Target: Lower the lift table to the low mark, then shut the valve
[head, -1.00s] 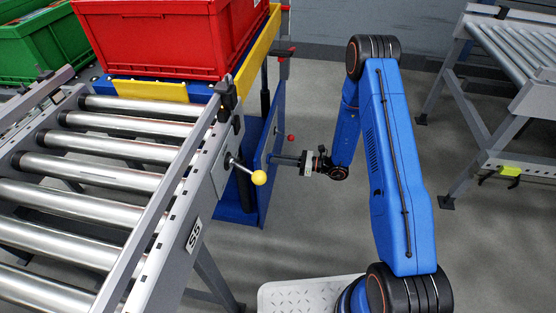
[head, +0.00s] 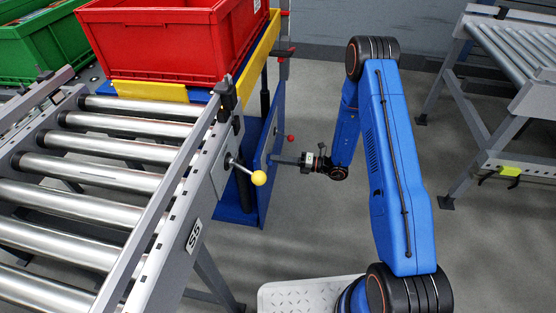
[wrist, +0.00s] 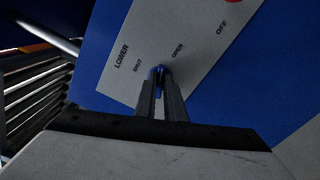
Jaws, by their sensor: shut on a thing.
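The lift table (head: 262,52) has a yellow edge and carries a red crate (head: 172,45) beside the roller conveyor. My gripper (head: 284,160) reaches left to the blue upright panel below the table. In the wrist view its two dark fingers (wrist: 160,80) are shut on a small blue valve handle (wrist: 159,71), mostly hidden between them. The grey label plate (wrist: 165,45) behind reads LOWER, SHUT, OPEN and OFF. The handle's exact setting cannot be told. Red marks (head: 285,52) show on the post behind the table; which is the low mark cannot be read.
The roller conveyor (head: 95,173) fills the left, with a yellow-knobbed lever (head: 258,178) jutting out near my gripper. A red ball knob (head: 291,138) stands just above it. A green crate (head: 45,45) is at the far left. Another roller stand (head: 500,110) is at right.

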